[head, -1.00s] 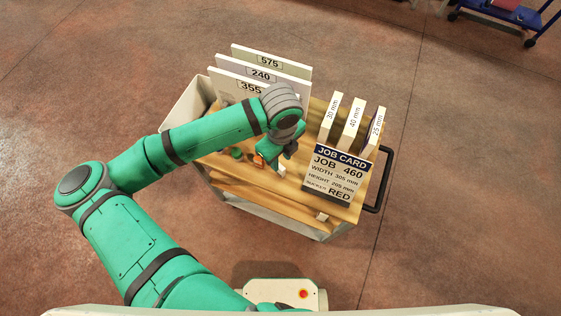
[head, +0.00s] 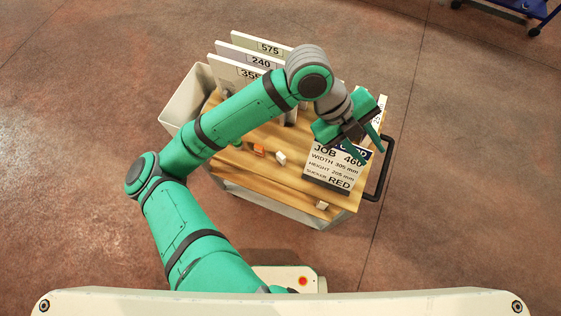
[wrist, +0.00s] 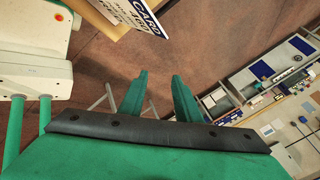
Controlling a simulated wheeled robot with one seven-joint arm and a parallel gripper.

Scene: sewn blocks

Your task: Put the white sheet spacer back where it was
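A small white block (head: 281,157) rests on the wooden cart top, right of a small orange piece (head: 259,150). Another small pale block (head: 321,205) lies near the cart's front edge. I cannot tell which of them is the white sheet spacer. My gripper (head: 369,148) is above the job card (head: 326,172) at the cart's right side. It also shows in the wrist view (wrist: 159,97), with its two fingers apart and nothing between them. My arm and gripper hide most of the upright millimetre-labelled boards behind the card.
Upright white boards marked 575 (head: 269,48), 240 and 355 stand at the cart's back left, partly behind my arm. A pale bin (head: 187,98) hangs at the left end. A dark handle (head: 381,176) juts out right.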

